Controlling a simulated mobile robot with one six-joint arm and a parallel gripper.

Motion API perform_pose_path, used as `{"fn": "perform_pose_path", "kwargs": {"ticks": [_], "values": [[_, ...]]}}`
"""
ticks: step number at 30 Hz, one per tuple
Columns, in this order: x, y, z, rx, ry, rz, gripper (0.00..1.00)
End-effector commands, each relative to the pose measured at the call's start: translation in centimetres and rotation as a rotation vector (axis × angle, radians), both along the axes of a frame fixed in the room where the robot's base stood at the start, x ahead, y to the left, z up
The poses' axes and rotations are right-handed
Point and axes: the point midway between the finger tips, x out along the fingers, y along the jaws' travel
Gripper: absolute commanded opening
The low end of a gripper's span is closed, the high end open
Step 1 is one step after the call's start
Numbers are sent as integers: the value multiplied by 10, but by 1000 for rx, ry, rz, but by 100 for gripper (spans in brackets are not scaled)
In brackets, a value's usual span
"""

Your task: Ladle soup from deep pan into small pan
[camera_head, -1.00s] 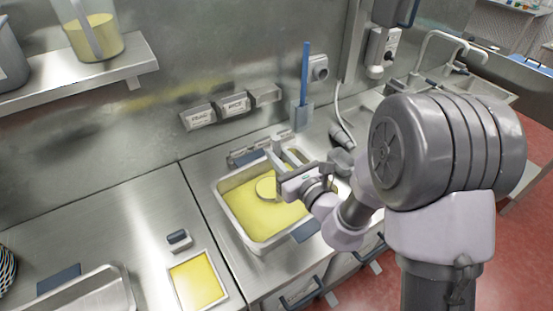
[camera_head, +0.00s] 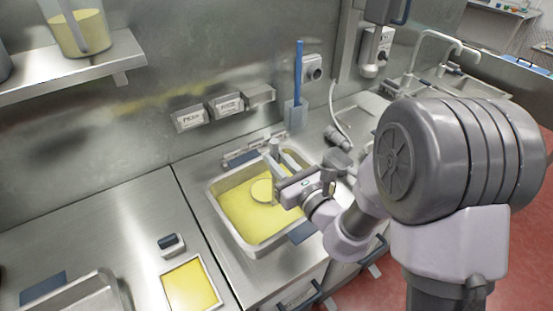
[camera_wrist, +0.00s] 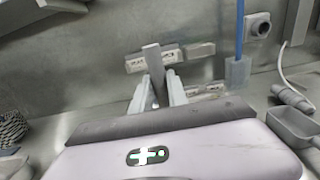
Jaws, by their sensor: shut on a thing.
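The deep pan (camera_head: 222,222) is a rectangular metal pan of yellow soup set in the counter, left of my arm. The small pan (camera_head: 167,290) is a shallow square at the lower left and shows yellow inside. The ladle (camera_head: 262,190) has its round bowl, yellow inside, at the soup's surface in the deep pan's far half. My gripper (camera_head: 279,153) is shut on the ladle's upright handle, above the deep pan's right far side. In the wrist view the grey handle (camera_wrist: 154,68) stands between the two fingers. The bowl is hidden there.
A blue-handled tool stands in a holder (camera_head: 296,116) behind the deep pan. Labelled boxes (camera_head: 226,104) hang on the back wall. A small dark-topped object (camera_head: 171,243) sits behind the small pan, and a metal tray (camera_head: 75,292) lies at the lower left. The left counter between is clear.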

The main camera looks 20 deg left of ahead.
Motion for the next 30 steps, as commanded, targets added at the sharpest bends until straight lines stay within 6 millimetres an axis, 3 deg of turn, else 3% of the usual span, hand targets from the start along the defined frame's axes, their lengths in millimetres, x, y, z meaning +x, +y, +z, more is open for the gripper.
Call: {"fn": "perform_pose_path", "kwargs": {"ticks": [5, 24, 30], "values": [[0, 0, 7, 2, -1, 0, 0], [0, 0, 128, 2, -1, 0, 0], [0, 0, 131, 1, -1, 0, 0]]}}
